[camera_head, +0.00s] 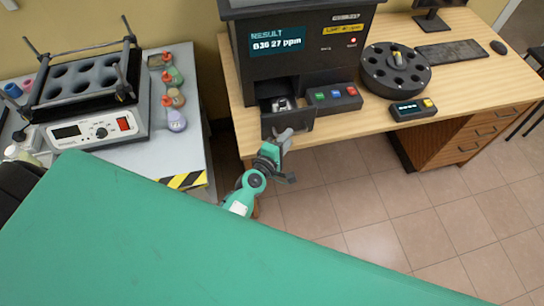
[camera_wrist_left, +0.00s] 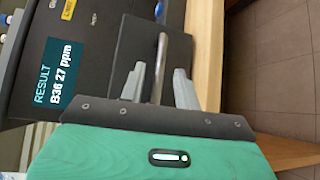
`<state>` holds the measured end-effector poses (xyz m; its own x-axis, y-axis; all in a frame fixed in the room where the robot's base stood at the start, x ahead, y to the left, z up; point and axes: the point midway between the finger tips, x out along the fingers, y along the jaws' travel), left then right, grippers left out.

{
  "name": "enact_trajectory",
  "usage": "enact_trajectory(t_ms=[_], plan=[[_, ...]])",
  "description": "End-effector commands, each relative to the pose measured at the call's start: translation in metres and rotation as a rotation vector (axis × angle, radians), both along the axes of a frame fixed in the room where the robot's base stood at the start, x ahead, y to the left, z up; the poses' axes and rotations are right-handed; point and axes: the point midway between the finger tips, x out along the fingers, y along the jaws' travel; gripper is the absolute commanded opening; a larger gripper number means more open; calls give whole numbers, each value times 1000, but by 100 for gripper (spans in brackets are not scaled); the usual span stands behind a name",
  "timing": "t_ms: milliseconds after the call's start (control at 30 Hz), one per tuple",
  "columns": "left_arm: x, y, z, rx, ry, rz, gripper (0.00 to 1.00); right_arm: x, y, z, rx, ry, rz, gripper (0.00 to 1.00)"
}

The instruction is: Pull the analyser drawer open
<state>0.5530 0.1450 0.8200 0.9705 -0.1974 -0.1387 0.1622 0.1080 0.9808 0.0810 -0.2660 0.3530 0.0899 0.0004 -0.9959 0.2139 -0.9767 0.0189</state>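The analyser (camera_head: 298,50) is a dark box on the wooden desk, its screen reading RESULT and a ppm value. Its drawer (camera_head: 288,125) sits low on the front left and stands out from the body, with a small pale item visible inside. My left gripper (camera_head: 284,143) is at the drawer's front. In the left wrist view, its two grey fingers (camera_wrist_left: 159,88) are spread apart, with a thin metal handle bar (camera_wrist_left: 160,62) between them and clear gaps beside the bar. The drawer front (camera_wrist_left: 130,60) lies behind the bar. My right gripper is not in view.
Right of the drawer is a panel of coloured buttons (camera_head: 336,96). A round black carousel (camera_head: 396,72) and a small handheld device (camera_head: 412,109) stand further right on the desk. A grey bench with a block heater (camera_head: 95,128) is at left. Tiled floor lies open in front.

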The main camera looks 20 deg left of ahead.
Motion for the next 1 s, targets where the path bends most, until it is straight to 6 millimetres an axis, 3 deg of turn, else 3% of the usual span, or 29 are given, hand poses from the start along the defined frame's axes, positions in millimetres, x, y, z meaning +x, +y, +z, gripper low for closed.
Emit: enact_trajectory(t_ms=[200, 500, 700, 1000], plan=[[-43, 9, 3, 0, 2, 0, 32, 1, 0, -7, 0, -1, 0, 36], [-86, 17, 10, 0, 2, 0, 32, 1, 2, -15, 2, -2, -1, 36], [-97, 20, 13, 0, 1, 0, 32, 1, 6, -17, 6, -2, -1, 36], [-98, 20, 14, -1, 0, 0, 32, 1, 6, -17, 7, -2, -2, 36]])
